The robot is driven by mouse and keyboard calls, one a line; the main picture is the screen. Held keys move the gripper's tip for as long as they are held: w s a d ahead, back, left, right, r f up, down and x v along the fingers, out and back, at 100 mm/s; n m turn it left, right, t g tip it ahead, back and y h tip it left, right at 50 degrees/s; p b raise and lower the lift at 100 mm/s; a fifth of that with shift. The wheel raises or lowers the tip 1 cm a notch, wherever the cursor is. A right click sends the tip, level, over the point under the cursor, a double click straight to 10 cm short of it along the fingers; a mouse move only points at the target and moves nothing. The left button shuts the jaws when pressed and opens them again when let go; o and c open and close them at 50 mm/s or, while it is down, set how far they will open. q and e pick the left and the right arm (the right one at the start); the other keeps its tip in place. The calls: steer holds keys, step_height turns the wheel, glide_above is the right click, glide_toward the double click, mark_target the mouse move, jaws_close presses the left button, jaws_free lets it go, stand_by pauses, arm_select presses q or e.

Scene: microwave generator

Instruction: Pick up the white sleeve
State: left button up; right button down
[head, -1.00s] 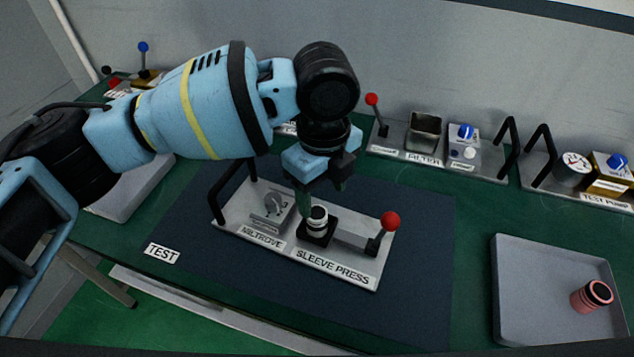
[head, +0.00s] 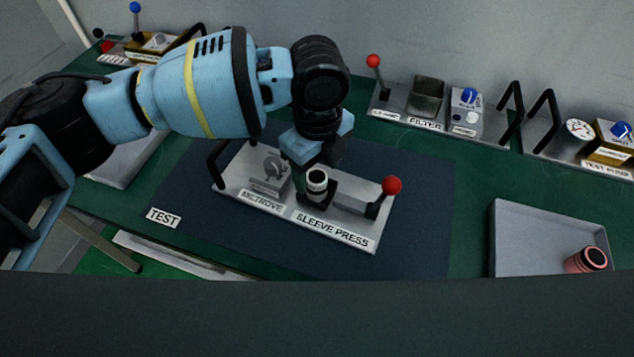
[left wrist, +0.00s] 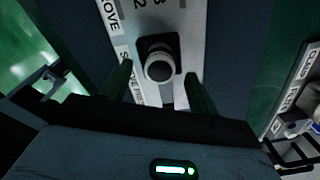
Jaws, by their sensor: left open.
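The white sleeve (head: 316,182) stands upright in the dark socket of the sleeve press (head: 335,228) on the grey plate. In the left wrist view, the round white sleeve (left wrist: 159,68) lies between and just beyond the two green fingers. My left gripper (head: 313,168) points down close above and behind the sleeve, its fingers apart with nothing held. In the left wrist view the gripper (left wrist: 159,76) has its fingers on either side of the sleeve's line. In the head view the fingers are partly hidden. My right gripper is not in view.
A red-knobbed lever (head: 391,187) stands right of the sleeve, and a black handle (head: 216,165) at the plate's left. A grey tray (head: 520,235) with a red cylinder (head: 586,260) is at the right. A filter station (head: 426,105) stands behind. The blue mat is mostly clear.

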arm_select(q)
steer(key=shift+f, duration=1.3)
steer(key=shift+c, duration=0.3)
steer(key=c, duration=1.1)
steer(key=shift+r, duration=0.15)
